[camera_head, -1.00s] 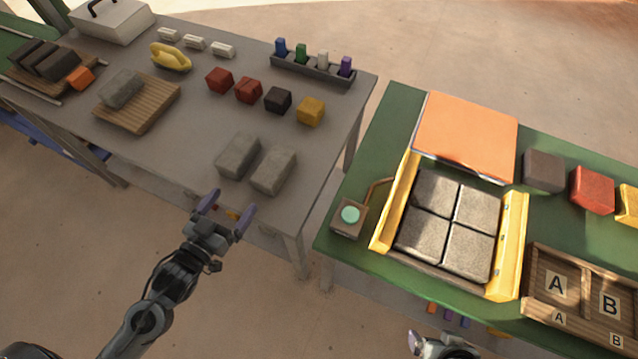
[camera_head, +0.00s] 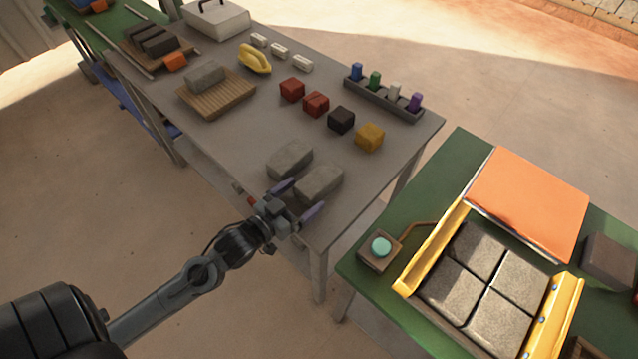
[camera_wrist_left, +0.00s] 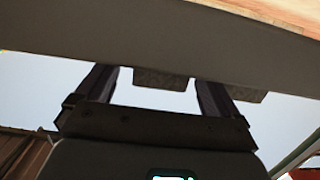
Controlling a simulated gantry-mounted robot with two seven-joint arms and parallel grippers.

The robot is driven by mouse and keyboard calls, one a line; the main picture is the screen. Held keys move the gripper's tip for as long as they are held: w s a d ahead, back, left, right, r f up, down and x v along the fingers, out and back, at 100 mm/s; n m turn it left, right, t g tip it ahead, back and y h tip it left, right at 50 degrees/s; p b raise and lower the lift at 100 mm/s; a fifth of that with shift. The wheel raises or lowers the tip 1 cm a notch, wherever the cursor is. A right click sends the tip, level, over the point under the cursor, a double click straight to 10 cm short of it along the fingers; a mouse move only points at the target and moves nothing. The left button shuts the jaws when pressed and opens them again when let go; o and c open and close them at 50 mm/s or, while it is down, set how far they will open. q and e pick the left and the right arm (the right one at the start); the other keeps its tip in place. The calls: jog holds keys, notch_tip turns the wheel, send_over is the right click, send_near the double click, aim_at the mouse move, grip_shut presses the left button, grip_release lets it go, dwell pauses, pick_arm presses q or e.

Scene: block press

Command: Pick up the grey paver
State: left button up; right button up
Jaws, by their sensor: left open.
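Two grey pavers lie side by side near the front edge of the grey table: the left paver (camera_head: 289,159) and the right paver (camera_head: 320,181). My left gripper (camera_head: 298,200) is open and empty at that edge, in front of the right paver, with its purple fingertips spread. In the left wrist view both fingers (camera_wrist_left: 154,92) are apart, with the grey table edge across the view. Two small speckled grey block pieces (camera_wrist_left: 161,80) show below that edge, partly hidden. Another grey paver (camera_head: 205,75) lies on a slatted wooden board. My right gripper is not seen.
Red blocks (camera_head: 292,89), a black block (camera_head: 341,119) and a yellow block (camera_head: 370,136) stand behind the pavers. A rack with coloured pegs (camera_head: 385,103) is at the back right. The green table (camera_head: 377,215) carries a yellow-sided press (camera_head: 432,246) holding several grey blocks.

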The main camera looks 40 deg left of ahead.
aim_at(312, 186)
pick_arm(q)
jog(key=shift+w+d+f+b, duration=0.15)
jog(key=shift+w+b, duration=0.55)
jog(key=shift+w, duration=1.55)
jog(key=c, duration=1.6)
grip_shut()
jog(key=shift+r, duration=0.3)
